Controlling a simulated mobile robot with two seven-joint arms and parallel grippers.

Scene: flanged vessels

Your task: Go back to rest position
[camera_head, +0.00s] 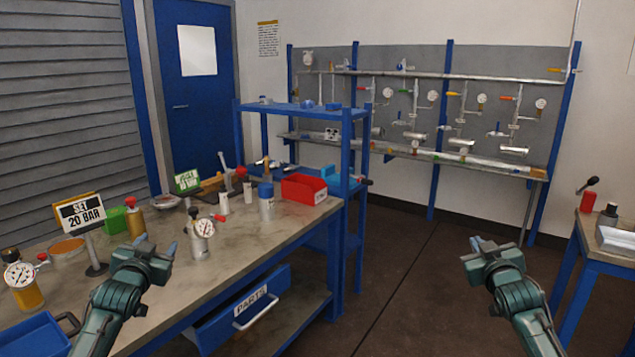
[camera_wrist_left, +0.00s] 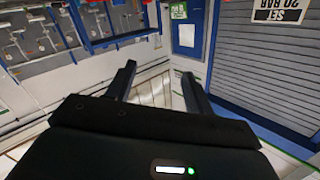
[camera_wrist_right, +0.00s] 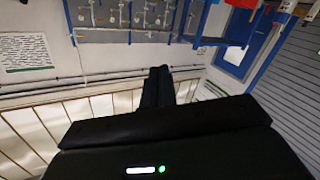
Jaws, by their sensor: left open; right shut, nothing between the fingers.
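My left gripper (camera_head: 152,252) is raised in front of the left workbench in the head view. Its two fingers (camera_wrist_left: 158,85) stand apart with nothing between them in the left wrist view. My right gripper (camera_head: 487,247) is held up over the open floor, to the right of the workbench. Its fingers (camera_wrist_right: 157,86) are together and empty in the right wrist view. Neither gripper appears to touch anything.
The workbench (camera_head: 262,226) carries gauges, vessels, a red bin (camera_head: 304,189) and a "SET 20 BAR" sign (camera_head: 80,214). A blue shelf (camera_head: 345,113) stands behind it. A second table (camera_head: 600,236) is at the right. The floor (camera_head: 415,275) between is clear.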

